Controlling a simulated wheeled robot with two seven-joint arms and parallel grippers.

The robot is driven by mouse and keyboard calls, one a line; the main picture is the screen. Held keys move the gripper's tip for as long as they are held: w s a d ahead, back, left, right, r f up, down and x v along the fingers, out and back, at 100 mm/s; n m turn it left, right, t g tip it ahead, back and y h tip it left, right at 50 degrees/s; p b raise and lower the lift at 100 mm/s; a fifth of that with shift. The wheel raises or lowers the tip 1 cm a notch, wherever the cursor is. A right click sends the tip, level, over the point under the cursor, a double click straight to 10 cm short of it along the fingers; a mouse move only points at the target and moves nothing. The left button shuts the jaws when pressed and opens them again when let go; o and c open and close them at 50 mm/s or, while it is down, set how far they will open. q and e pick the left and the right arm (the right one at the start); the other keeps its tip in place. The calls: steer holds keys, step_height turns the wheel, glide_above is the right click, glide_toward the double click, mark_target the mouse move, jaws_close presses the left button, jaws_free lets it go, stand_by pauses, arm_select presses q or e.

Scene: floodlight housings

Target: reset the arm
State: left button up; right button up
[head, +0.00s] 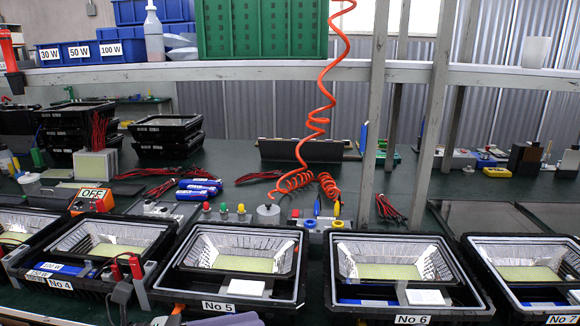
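Neither of my grippers can be made out in the head view. A row of open black floodlight housings runs along the front of the bench: No 4 (107,238), No 5 (185,283), No 6 (345,287) and No 7 (480,283). Each has a shiny reflector around a yellowish panel. White cards lie in No 5 and No 6. Two red clips (135,267) stand at the right front of No 4, beside grey and dark parts that I cannot identify.
An orange coiled hose (317,122) hangs down to the bench behind No 5. Grey upright posts (375,100) rise behind No 6. Stacked black housings (166,137) and an orange meter (91,200) stand at left.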

arm_select(q)
steer(key=s+a+f+n+t+y, duration=0.1)
steer(key=a+f+n+t+y, duration=0.35)
steer(key=n, duration=0.95)
steer(key=a+f+n+t+y, duration=0.1)
steer(key=f+n+t+y, duration=0.45)
steer(key=f+n, duration=0.6)
steer(key=s+a+f+n+g+y, duration=0.2)
steer(key=s+f+n+g, duration=0.5)
steer(key=s+f+n, duration=0.7)
steer(key=s+n+y, duration=0.1)
steer(key=s, duration=0.2)
steer(key=shift+f+n+y, duration=0.35)
steer(key=shift+y, duration=0.05)
steer(key=shift+a, duration=0.1)
steer(key=shift+c, duration=0.3)
